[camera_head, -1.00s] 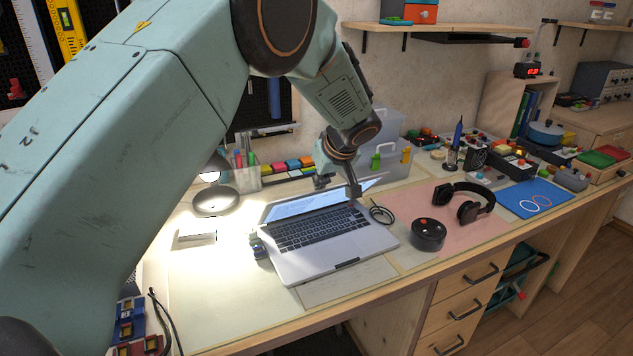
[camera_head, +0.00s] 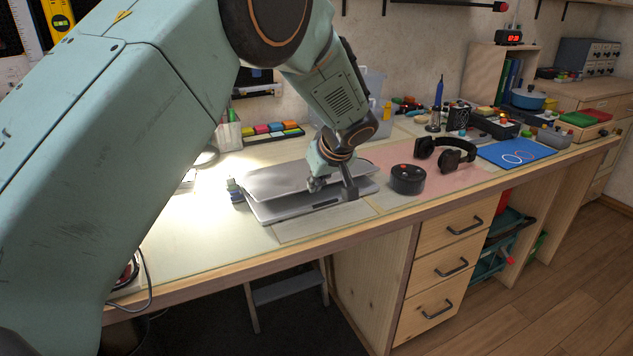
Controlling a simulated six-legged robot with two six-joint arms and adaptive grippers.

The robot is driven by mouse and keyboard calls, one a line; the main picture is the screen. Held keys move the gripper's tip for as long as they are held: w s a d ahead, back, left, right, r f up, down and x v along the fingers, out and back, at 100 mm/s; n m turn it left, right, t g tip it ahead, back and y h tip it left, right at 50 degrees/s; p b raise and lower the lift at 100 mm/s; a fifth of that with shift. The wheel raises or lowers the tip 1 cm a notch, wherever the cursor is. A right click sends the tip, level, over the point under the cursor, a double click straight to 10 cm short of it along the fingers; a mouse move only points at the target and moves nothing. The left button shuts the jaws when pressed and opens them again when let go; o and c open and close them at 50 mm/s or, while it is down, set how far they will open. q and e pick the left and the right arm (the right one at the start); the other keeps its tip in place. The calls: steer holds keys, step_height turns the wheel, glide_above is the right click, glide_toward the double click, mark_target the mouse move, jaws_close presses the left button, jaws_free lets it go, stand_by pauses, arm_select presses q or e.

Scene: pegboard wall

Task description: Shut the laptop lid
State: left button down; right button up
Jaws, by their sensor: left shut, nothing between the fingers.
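The silver laptop (camera_head: 300,206) lies on the workbench in the middle of the view. Its lid (camera_head: 275,180) is folded down low over the base, with a narrow wedge of a gap showing along the front, so it is almost closed. The keyboard is hidden under the lid. My left gripper (camera_head: 336,190) is at the right part of the lid, its fingers pointing down near the front edge. It is shut and holds nothing. Whether it touches the lid is hard to tell. My right gripper is not in view.
A black round device (camera_head: 407,179) and black headphones (camera_head: 446,152) stand right of the laptop. A small bottle (camera_head: 234,190) is close to its left side. Colored blocks (camera_head: 273,130) and a pen holder (camera_head: 228,132) are behind. The bench's front edge is just before the laptop.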

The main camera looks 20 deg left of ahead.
arm_select(q)
steer(key=shift+s+d+f+b, duration=0.1)
steer(key=shift+s+f+b, duration=0.05)
steer(key=shift+f+b, duration=0.4)
steer(key=shift+s+f+b, duration=0.1)
steer(key=shift+f+b, duration=0.2)
steer(key=shift+f, duration=0.35)
steer(key=shift+d+f+b, duration=0.1)
steer(key=shift+f+b, duration=0.25)
steer(key=shift+f, duration=0.05)
steer(key=shift+r, duration=0.1)
